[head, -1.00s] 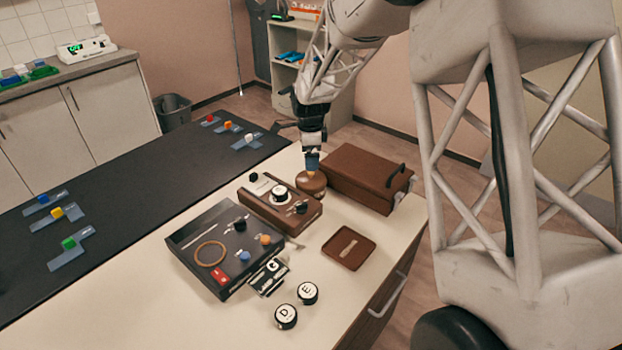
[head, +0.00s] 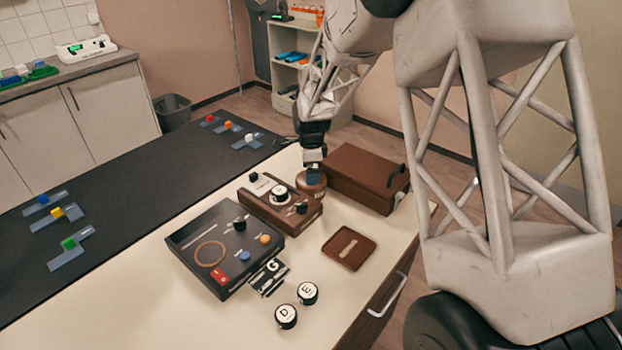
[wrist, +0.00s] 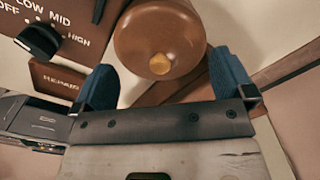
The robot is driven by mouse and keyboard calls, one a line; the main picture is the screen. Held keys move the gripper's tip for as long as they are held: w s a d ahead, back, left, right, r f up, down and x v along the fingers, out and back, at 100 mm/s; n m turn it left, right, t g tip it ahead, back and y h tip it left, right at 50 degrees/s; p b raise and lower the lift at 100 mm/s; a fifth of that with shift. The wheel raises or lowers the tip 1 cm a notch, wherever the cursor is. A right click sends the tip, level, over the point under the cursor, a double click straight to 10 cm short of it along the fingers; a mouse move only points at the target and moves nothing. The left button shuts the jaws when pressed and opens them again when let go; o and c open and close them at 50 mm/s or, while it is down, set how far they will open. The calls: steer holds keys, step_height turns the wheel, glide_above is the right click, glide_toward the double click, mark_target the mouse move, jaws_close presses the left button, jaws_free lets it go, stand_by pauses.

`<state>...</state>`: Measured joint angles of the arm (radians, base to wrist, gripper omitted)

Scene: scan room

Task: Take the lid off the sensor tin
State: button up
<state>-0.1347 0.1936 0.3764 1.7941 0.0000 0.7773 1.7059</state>
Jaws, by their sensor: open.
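The sensor tin (head: 322,190) is a round, brown, glossy tin beside the brown wooden box. In the wrist view its round lid (wrist: 160,25) shows from above, with a small gold knob (wrist: 160,64) on it. My gripper (head: 313,178) is at the tin, pointing down, and partly hides it in the head view. In the wrist view my gripper (wrist: 162,75) is open, with one blue fingertip to either side of the tin's near part and the knob between them. The fingers hold nothing. Whether they touch the lid I cannot tell.
A brown dial panel (head: 270,212) stands close left of the tin, and the brown box (head: 365,178) with a dark handle close right. A black panel (head: 200,262), a brown tray (head: 334,262) and round pieces D (head: 286,316) and E (head: 308,293) lie nearer.

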steer(key=shift+f, duration=0.9)
steer(key=shift+f, duration=0.1)
steer(key=c, duration=0.8)
